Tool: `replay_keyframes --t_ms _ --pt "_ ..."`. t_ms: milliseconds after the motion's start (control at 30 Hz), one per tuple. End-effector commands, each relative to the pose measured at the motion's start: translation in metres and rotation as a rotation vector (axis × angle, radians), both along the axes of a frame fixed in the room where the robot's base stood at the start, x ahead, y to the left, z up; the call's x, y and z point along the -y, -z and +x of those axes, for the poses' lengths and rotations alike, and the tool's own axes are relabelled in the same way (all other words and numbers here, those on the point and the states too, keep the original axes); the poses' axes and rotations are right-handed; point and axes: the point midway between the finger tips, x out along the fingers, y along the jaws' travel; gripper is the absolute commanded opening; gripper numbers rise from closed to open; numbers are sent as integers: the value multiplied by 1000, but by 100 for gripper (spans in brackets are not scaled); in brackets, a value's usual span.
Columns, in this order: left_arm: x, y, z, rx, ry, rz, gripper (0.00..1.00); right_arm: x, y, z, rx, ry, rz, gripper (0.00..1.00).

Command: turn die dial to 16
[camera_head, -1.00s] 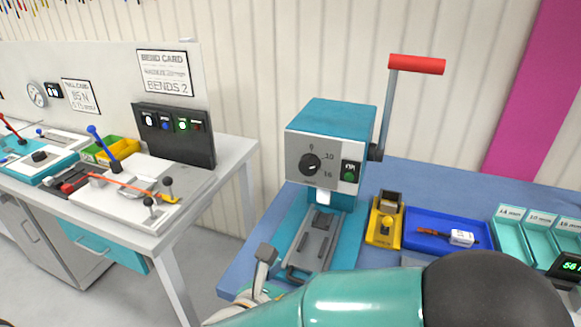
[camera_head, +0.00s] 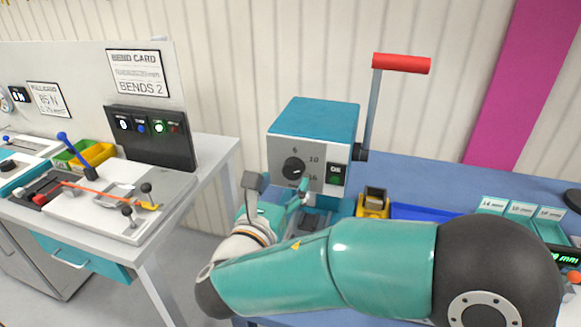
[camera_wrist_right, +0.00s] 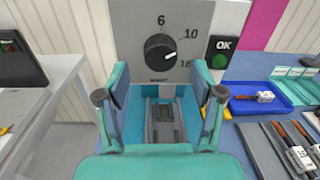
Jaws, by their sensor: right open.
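The die dial (camera_head: 293,169) is a round black knob on the grey front of a teal press (camera_head: 318,118). It also shows in the right wrist view (camera_wrist_right: 160,54), with marks 6, 10 and 16 around it. There its white pointer line appears to point right and slightly up, between 10 and 16. My right gripper (camera_head: 277,191) is open and empty, just below and in front of the dial. In the right wrist view its fingers (camera_wrist_right: 162,82) stand wide apart, with the dial above and between them, not gripped. My left gripper is not in view.
A green OK button (camera_head: 335,178) sits right of the dial. A lever with a red handle (camera_head: 402,63) rises at the press's right side. A blue tray (camera_wrist_right: 258,101) and teal bins (camera_head: 515,213) lie to the right. A white bench (camera_head: 150,238) stands left.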

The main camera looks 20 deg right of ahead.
Motion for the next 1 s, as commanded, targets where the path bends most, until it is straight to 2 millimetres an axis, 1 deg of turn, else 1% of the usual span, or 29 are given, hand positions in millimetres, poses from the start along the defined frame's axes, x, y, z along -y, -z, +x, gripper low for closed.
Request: replay_keyframes --t_ms 33,100,233,400,667,1000 --pt "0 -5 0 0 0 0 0 7 -2 8 -2 5 0 67" --pt "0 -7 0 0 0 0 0 13 -1 17 -1 3 0 67" --pt "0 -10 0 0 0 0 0 21 -1 29 -1 1 1 67" --pt "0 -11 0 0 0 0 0 25 0 35 0 -1 0 67" --pt "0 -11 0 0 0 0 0 25 0 36 0 -2 1 67" --pt "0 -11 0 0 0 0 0 24 0 35 0 -2 0 11"
